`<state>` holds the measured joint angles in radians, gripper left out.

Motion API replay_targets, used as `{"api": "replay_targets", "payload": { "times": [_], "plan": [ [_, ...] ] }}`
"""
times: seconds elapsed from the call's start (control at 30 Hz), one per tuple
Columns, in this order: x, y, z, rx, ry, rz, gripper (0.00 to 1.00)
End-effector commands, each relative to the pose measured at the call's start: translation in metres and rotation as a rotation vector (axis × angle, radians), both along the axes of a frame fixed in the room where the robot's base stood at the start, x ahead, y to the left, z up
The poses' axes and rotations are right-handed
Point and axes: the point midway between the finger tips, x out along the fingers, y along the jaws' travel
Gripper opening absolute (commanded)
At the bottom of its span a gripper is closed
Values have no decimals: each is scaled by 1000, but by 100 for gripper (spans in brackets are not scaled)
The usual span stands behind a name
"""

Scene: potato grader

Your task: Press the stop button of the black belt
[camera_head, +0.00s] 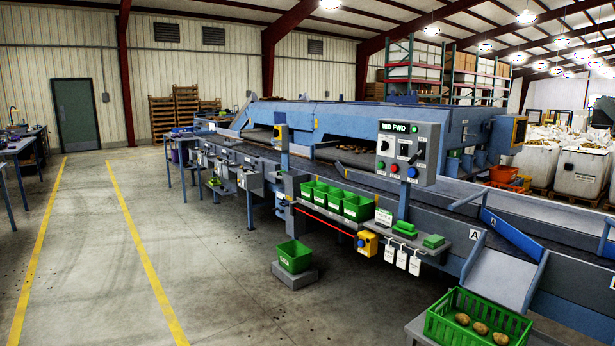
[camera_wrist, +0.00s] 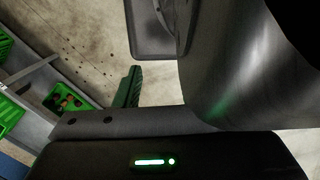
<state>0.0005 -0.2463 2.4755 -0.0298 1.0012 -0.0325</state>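A grey control box marked MID FWD (camera_head: 407,152) stands on a post beside the line in the head view. Its lower row has a red button (camera_head: 381,165), a blue button (camera_head: 395,168) and a green button (camera_head: 412,172). A dark belt (camera_head: 455,212) runs behind and below it. The head view does not show my gripper.
Green bins (camera_head: 356,208) line the front shelf. A green crate (camera_head: 478,322) with a few potatoes stands at lower right, and another green bin (camera_head: 295,257) stands low on a grey block. Open concrete floor (camera_head: 130,250) with yellow lines lies left.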

Motion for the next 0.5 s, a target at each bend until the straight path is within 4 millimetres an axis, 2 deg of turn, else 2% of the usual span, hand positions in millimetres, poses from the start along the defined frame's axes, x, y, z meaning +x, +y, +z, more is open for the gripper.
{"api": "replay_targets", "payload": {
  "times": [0.3, 0.5],
  "plan": [
    [2, 1, -1, 6, -13, -13, 36],
    [2, 1, -1, 6, -13, -13, 0]
  ]
}}
